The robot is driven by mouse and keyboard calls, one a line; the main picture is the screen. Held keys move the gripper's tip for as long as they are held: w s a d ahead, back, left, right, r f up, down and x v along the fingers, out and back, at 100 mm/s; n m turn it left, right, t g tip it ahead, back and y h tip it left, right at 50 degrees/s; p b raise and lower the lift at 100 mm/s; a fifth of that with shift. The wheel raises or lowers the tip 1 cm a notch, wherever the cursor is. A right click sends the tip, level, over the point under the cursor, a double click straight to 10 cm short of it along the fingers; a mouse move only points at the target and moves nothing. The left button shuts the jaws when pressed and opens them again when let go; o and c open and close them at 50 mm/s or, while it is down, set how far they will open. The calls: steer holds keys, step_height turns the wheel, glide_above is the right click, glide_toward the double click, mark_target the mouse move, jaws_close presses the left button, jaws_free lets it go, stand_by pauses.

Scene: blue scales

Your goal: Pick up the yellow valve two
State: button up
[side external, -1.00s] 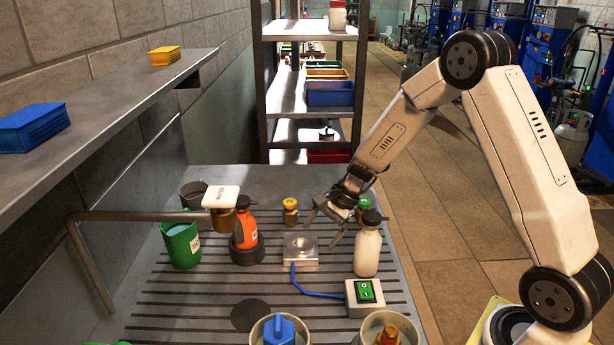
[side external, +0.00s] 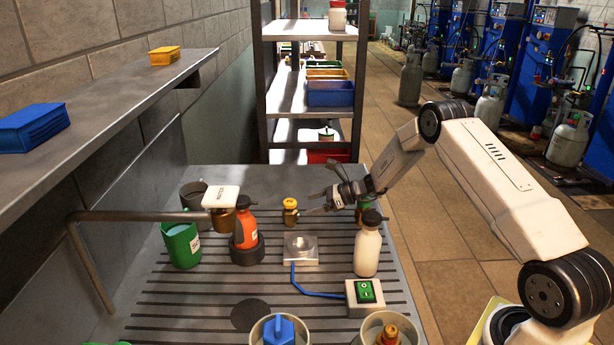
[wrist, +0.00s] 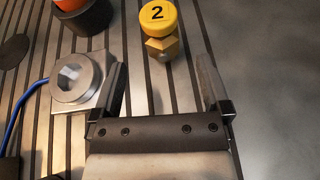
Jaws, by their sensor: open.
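The yellow valve two (wrist: 158,20) has a round yellow cap marked "2" on a brass hexagonal body. It stands upright on the grooved table, and in the side view it shows as a small yellow and brass piece (side external: 290,211) at the back middle. My gripper (wrist: 160,90) is open and empty. In the wrist view the valve lies ahead of the fingertips, roughly in line with the gap between them. In the side view my gripper (side external: 318,203) is just right of the valve, its fingers pointing left towards it.
A metal block with a round socket (wrist: 75,80) lies beside my left finger, with a blue cable. A white bottle (side external: 367,250) stands in front of my wrist. An orange bottle (side external: 245,228) stands in a black holder left of the valve. A green-switch box (side external: 365,293) is nearer the front.

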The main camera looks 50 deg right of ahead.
mark_target(293, 210)
steer(key=shift+x, duration=1.25)
steer(key=shift+f, duration=0.1)
steer(key=shift+x, duration=2.6)
jaws_close()
